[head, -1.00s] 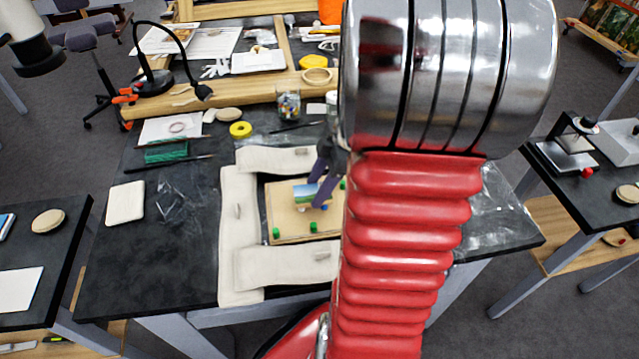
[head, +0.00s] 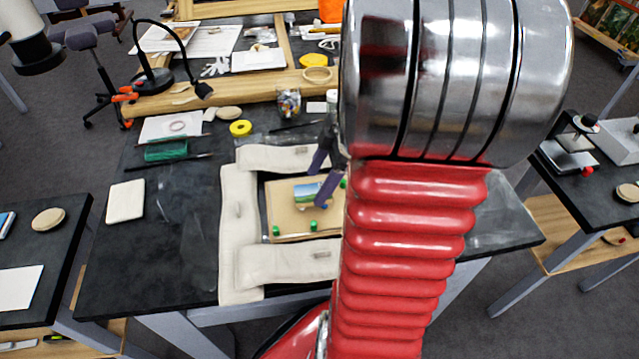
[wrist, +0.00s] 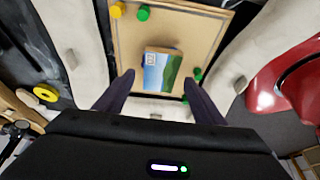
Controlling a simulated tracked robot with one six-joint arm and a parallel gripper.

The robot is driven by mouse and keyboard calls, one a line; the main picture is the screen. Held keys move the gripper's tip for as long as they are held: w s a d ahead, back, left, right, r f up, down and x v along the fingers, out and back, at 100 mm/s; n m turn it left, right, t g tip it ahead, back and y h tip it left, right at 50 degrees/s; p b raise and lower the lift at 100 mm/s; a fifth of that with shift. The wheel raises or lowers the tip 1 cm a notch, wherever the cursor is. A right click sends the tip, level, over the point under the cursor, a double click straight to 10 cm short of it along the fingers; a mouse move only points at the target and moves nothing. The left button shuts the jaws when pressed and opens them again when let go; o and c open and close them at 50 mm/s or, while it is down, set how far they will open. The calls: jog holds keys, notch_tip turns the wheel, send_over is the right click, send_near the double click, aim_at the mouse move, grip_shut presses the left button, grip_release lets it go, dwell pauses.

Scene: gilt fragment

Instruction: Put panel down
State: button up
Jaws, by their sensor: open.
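The panel (head: 305,194) is a small painted piece with blue sky and green land. It lies on a tan board (head: 285,222); the wrist view also shows the panel (wrist: 161,72) near the middle of the board (wrist: 197,28). My gripper (head: 322,178) is open, with its two dark fingers apart. In the wrist view the fingertips (wrist: 157,80) are on either side of the panel's near end, with gaps between them and it. My arm hides the right part of the board in the head view.
Cream padded strips (head: 238,230) frame the board on the black table. Green pegs (head: 313,225) and a yellow peg (wrist: 117,10) stand on the board. A yellow ring (head: 240,128), a white block (head: 126,201) and a lamp (head: 155,75) are further left.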

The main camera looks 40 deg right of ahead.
jog(key=v, duration=1.1)
jog(key=shift+r, duration=0.1)
dwell(0.4)
jog(key=s+a+r+m+t+h, duration=0.1)
jog(key=a+m, duration=1)
jog(key=a, duration=1.5)
jog(key=shift+s+a+r+t+h, duration=0.25)
jog(key=shift+r+t+h, duration=0.5)
jog(key=shift+t+h, duration=0.45)
